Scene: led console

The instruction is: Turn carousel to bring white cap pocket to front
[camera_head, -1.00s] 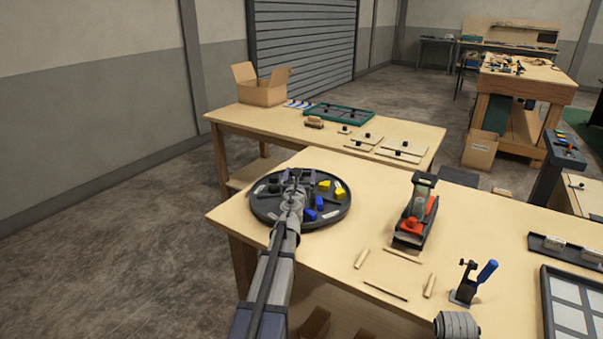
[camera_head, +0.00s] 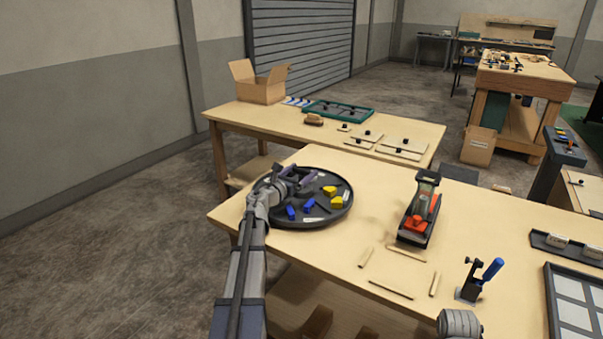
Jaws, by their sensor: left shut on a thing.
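The carousel (camera_head: 318,222) is a round dark tray at the left corner of the near table. It holds blue pieces (camera_head: 308,206) at the front and yellow pieces (camera_head: 330,190) at the right. A small whitish piece (camera_head: 346,196) sits at its right edge; I cannot tell for sure whether it is the white cap. My left gripper (camera_head: 296,181) reaches over the carousel's back left part and is shut on part of it. The gripper and wrist hide the held part and the pockets there.
A red and black tool (camera_head: 418,212) stands right of the carousel, with thin wooden sticks (camera_head: 407,253) in front. A blue-handled clamp (camera_head: 484,279) and a framed panel (camera_head: 572,310) are farther right. Bare tabletop lies between carousel and tool.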

